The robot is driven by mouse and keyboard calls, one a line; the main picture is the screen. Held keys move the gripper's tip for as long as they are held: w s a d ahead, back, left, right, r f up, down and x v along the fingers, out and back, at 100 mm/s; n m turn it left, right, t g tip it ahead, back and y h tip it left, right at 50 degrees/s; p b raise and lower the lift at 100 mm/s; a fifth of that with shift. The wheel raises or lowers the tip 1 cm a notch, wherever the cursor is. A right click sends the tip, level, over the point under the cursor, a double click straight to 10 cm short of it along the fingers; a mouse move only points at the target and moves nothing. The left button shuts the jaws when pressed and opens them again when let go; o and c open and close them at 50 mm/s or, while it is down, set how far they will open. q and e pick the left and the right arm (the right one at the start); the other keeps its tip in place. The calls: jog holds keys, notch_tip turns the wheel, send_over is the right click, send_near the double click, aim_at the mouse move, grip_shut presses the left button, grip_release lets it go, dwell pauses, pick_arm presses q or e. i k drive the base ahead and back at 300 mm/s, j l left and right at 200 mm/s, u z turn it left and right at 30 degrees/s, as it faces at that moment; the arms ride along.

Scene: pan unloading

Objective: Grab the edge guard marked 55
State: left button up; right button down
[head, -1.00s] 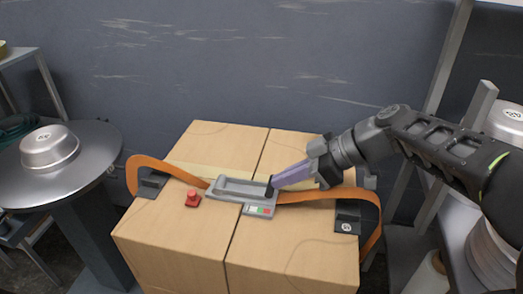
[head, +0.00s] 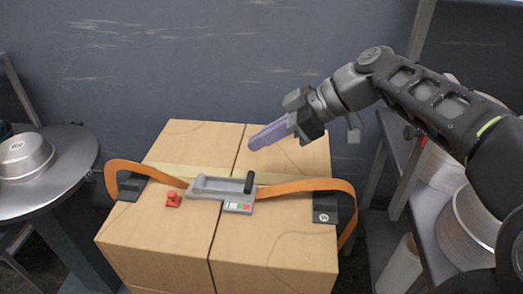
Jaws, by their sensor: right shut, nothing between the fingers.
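A black edge guard (head: 325,208) sits at the right edge of the cartons, beside the orange strap (head: 300,186). It bears a small pale round mark, too small to read surely. A second dark edge guard (head: 130,187) sits at the left edge, partly behind the strap; no mark on it is legible. My right gripper (head: 254,145) has purple fingers, shut and empty, above the rear of the cartons. It is up and left of the right guard, apart from it. My left gripper is out of view.
A grey tensioner (head: 208,188) with a black handle (head: 249,182) lies on the cartons (head: 275,245). A red knob (head: 173,200) stands to its left. The strap bulges loosely at both sides. A round metal table (head: 65,165) holds a silver pan (head: 24,157). Shelving with spools (head: 468,225) stands right.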

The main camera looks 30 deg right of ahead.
aim_at(325, 205)
jog(key=k+j, duration=0.8)
jog(key=k, duration=0.05)
